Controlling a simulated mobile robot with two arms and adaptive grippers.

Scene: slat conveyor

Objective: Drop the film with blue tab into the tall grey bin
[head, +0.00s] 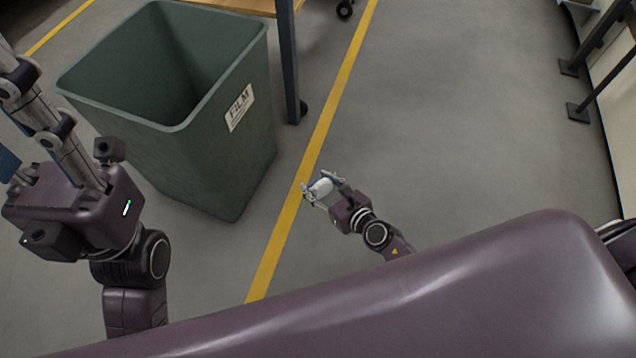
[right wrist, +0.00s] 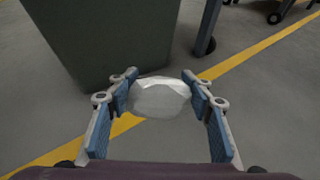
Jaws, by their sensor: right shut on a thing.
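My right gripper (head: 323,187) is shut on a crumpled, whitish film (head: 320,188). In the right wrist view the film (right wrist: 160,97) sits between the blue-padded fingertips of the right gripper (right wrist: 161,92), clear of the floor. I cannot make out a blue tab on it. The tall grey bin (head: 215,150), greenish grey and labelled FILM, stands open at the upper left of the head view. The right gripper is to the right of the bin, outside its rim. My left gripper (head: 30,130) is at the left edge, partly cut off, and its opening cannot be judged.
A yellow floor line (head: 320,140) runs between the bin and my right gripper. A table leg (head: 288,60) stands close behind the bin, under a wooden top (head: 235,5). The floor to the right is clear up to the dark stands (head: 580,112).

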